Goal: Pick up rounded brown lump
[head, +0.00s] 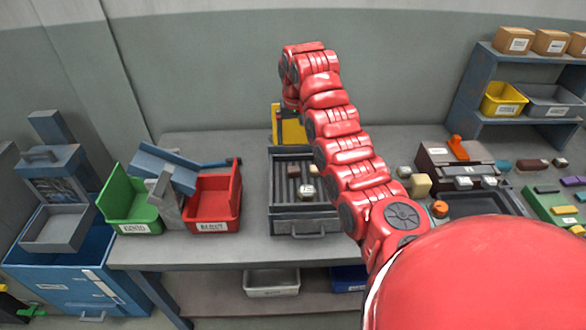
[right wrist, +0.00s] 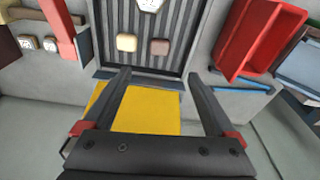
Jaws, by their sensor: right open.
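A rounded pinkish-brown lump (right wrist: 160,47) lies on the ribbed floor of the dark tray (right wrist: 182,35) in the right wrist view, close to the tray's edge. A tan lump (right wrist: 127,42) lies beside it, apart from it. My right gripper (right wrist: 159,75) is open and empty, its two fingers pointing toward the tray edge just short of the brown lump. In the head view the tray (head: 303,225) stands mid-table, partly covered by my right arm, and the gripper's fingers cannot be made out. My left gripper is not in view.
A yellow panel (head: 291,125) stands behind the tray. A red bin (head: 213,207) and a green bin (head: 130,205) stand left of it. A white labelled piece (head: 306,192) lies in the tray. Reddish-brown pieces (head: 527,165) and other small items lie at the table's right.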

